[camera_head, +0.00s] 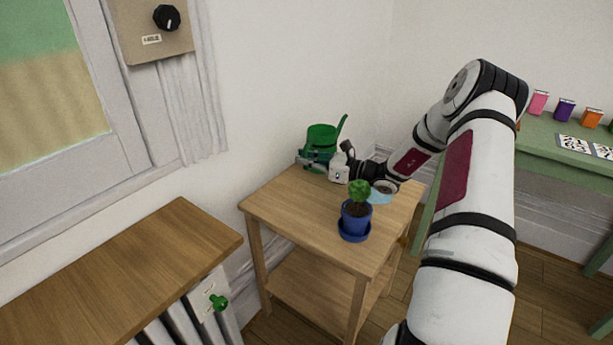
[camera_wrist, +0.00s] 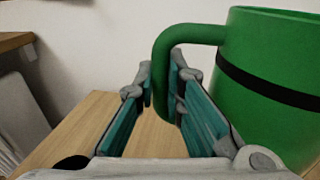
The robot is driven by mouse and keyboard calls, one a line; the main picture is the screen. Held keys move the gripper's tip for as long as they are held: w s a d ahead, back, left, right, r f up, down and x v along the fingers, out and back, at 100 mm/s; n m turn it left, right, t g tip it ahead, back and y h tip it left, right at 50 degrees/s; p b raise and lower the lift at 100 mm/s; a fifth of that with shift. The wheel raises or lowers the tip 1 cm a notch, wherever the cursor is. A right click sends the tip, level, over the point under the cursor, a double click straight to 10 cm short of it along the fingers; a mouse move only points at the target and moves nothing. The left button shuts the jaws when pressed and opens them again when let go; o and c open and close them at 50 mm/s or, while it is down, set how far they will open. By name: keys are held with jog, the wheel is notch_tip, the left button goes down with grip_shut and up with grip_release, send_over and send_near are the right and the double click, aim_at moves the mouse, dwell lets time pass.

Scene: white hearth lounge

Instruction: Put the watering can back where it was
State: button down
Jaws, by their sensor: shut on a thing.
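The green watering can (camera_head: 322,137) is at the far corner of the small wooden table (camera_head: 290,205), near the wall. Its spout points up to the right in the head view. My gripper (camera_wrist: 162,80) is shut on the can's handle (camera_wrist: 163,50), with a finger on either side of it. In the wrist view the can's body (camera_wrist: 265,75), with a black band, fills the right side. My gripper partly hides the can's lower part in the head view, so I cannot tell whether its base touches the tabletop. A pale blue round patch (camera_head: 380,197) shows on the table, right of the plant.
A small plant (camera_head: 360,190) in a blue pot (camera_head: 356,215) on a blue saucer (camera_head: 353,236) stands near the table's front. A wooden shelf (camera_head: 110,265) over a radiator is at left. A green table (camera_head: 560,155) with several coloured containers is at right.

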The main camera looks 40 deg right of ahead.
aim_at(305, 169)
jog(key=shift+f+b, duration=0.6)
jog(key=shift+f, duration=1.4)
jog(key=shift+f, duration=0.1)
jog(key=c, duration=1.7)
grip_release()
jog(key=shift+f, duration=0.1)
jog(key=p+v, duration=0.2)
jog(key=v, duration=1)
jog(key=shift+s, duration=0.1)
